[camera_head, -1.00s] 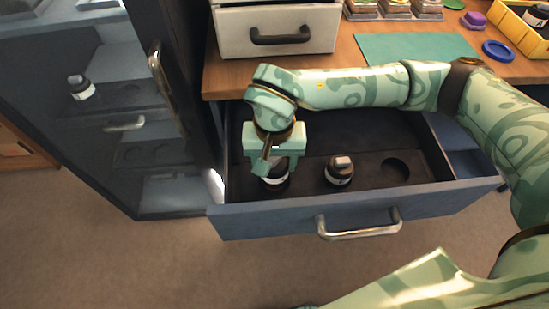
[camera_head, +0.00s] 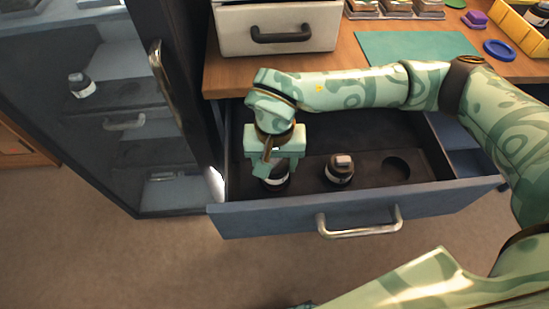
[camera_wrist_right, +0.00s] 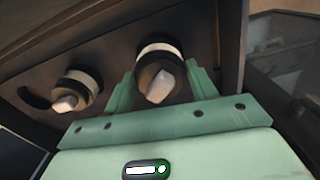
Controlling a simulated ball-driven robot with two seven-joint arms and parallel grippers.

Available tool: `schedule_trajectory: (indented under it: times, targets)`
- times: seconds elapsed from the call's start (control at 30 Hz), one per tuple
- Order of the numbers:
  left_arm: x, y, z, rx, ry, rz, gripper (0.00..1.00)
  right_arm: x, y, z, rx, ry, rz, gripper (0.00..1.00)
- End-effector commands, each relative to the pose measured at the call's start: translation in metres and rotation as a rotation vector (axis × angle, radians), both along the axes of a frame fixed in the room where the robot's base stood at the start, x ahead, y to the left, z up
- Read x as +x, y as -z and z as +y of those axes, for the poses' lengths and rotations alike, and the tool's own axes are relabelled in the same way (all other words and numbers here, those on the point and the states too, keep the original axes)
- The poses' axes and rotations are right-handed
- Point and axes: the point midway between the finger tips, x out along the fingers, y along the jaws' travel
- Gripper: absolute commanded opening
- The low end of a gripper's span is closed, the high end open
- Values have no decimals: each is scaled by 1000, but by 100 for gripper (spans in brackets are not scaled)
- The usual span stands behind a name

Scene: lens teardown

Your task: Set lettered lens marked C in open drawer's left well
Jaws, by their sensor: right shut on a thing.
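The open drawer (camera_head: 350,215) has a dark tray with wells in a row. My right gripper (camera_head: 272,173) points down over the left end of the tray. It is shut on a dark lens with a white band (camera_head: 275,184), at the left well. The wrist view shows this lens (camera_wrist_right: 158,75) between the fingers; no letter is readable. The fingers hide the well, so I cannot tell whether the lens is fully seated. A second lens (camera_head: 340,172) stands upright in the middle well. The right well (camera_head: 396,168) is empty. My left gripper is not in view.
A dark glass-front cabinet (camera_head: 130,160) stands close to the drawer's left, with another lens (camera_head: 82,86) inside. The wooden desk (camera_head: 345,55) above holds a white drawer unit (camera_head: 275,30), a green mat (camera_head: 415,48) and a yellow tray (camera_head: 515,28).

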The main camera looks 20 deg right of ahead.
Motion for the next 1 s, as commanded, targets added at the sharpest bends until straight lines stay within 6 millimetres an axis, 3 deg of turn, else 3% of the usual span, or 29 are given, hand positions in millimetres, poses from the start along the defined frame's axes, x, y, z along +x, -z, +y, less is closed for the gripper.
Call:
schedule_trajectory:
  times: [0.9, 0.93, 1.0]
  targets:
    - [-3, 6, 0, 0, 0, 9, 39, 0, 22, 0, 1, 0, -1, 34]
    - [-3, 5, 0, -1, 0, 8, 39, 0, 21, 0, 1, 0, -1, 65]
    - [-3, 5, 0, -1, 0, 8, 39, 0, 21, 0, 1, 0, -1, 82]
